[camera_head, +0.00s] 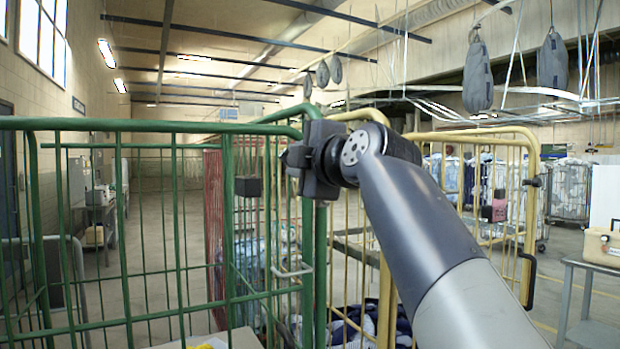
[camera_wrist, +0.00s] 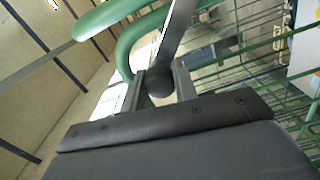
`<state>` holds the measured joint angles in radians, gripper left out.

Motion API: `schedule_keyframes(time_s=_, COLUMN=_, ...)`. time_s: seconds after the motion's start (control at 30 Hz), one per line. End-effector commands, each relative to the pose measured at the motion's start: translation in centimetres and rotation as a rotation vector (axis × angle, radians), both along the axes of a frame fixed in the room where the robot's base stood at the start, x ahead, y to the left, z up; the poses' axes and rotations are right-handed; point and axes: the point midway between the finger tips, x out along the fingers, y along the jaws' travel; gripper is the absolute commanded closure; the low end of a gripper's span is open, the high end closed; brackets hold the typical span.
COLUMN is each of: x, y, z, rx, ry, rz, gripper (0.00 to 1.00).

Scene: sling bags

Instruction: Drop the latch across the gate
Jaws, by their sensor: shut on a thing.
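My gripper (camera_head: 298,164) is at the top corner of the green cage (camera_head: 120,126) in the head view, beside a green post. In the wrist view, my gripper's fingers (camera_wrist: 158,84) are closed on both sides of a dark round knob at the end of a flat grey bar, the latch (camera_wrist: 180,30). The bar runs up and to the right from the knob, near the green tube (camera_wrist: 127,50). In the head view the latch is hidden behind my gripper. A small dark block (camera_head: 248,187), perhaps the catch, sits on the green post left of my gripper.
A yellow cage (camera_head: 470,133) stands right behind my arm, with a dark fitting (camera_head: 531,182) on its post. A side table with a tan case (camera_head: 602,246) is at the far right. Grey bags (camera_head: 478,78) hang overhead. Open floor shows beyond the cages.

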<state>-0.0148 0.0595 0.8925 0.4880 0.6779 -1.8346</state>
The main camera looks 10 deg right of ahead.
Motion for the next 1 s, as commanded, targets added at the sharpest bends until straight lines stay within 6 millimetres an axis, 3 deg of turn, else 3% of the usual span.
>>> schedule_keyframes(time_s=0.03, x=-0.1, y=0.4, z=-1.2, rx=-0.042, ry=-0.014, rz=0.003, gripper=1.00)
schedule_keyframes(time_s=0.6, x=-0.8, y=2.6, z=-5.7, rx=-0.525, ry=-0.168, rz=0.002, gripper=1.00)
schedule_keyframes(time_s=1.0, x=-0.9, y=2.8, z=-7.3, rx=-0.704, ry=-0.227, rz=0.002, gripper=1.00)
